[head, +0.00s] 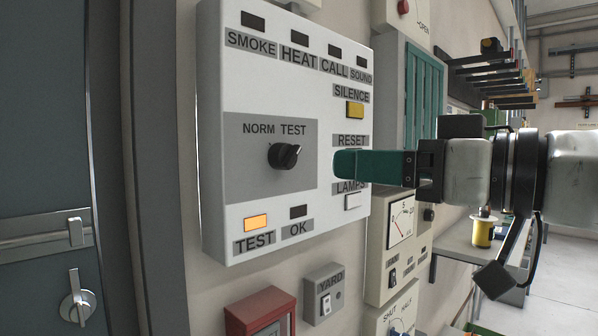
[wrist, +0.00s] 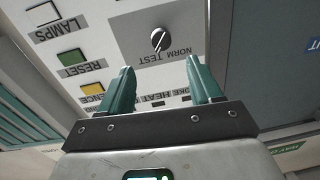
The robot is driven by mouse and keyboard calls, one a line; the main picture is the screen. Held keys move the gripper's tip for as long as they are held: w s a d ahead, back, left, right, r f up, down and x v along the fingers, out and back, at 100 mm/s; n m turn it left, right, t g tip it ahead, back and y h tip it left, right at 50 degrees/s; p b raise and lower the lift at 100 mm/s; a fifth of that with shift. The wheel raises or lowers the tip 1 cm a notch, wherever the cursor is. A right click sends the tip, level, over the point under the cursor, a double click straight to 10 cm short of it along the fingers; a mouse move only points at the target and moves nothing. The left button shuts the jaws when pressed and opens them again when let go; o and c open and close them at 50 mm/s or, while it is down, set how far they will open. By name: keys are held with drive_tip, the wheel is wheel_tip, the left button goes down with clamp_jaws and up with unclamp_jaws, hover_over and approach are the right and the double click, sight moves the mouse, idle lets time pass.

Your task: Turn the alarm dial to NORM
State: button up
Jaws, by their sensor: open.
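The alarm dial (head: 284,155) is a black knob on a grey patch of the white alarm panel (head: 225,80). NORM and TEST are printed above it. Its white pointer mark leans up and right, towards TEST. The amber TEST lamp (head: 255,223) is lit; the OK lamp (head: 298,211) is dark. My gripper (head: 338,164) has teal fingers and is right of the dial in the head view, apart from it. In the wrist view my gripper (wrist: 160,70) is open and empty. There the dial (wrist: 157,40) appears beyond the gap between the fingertips, with labels upside down.
The yellow SILENCE button (head: 355,110) and the white LAMPS button (head: 352,201) are near my fingers. The green RESET button (wrist: 72,57) shows in the wrist view. A red box (head: 260,314) and the YARD switch box (head: 323,294) are below the panel. A grey door (head: 45,150) is left.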

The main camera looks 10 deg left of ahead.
sight(296, 159)
drive_tip(key=p+x, duration=0.1)
drive_tip(key=x, duration=0.9)
drive_tip(key=shift+w+a+r, duration=0.1)
drive_tip(key=shift+w+a, duration=0.15)
drive_tip(key=shift+a, duration=0.05)
drive_tip(key=shift+c, duration=0.5)
drive_tip(key=c, duration=0.9)
drive_tip(key=shift+c, duration=0.2)
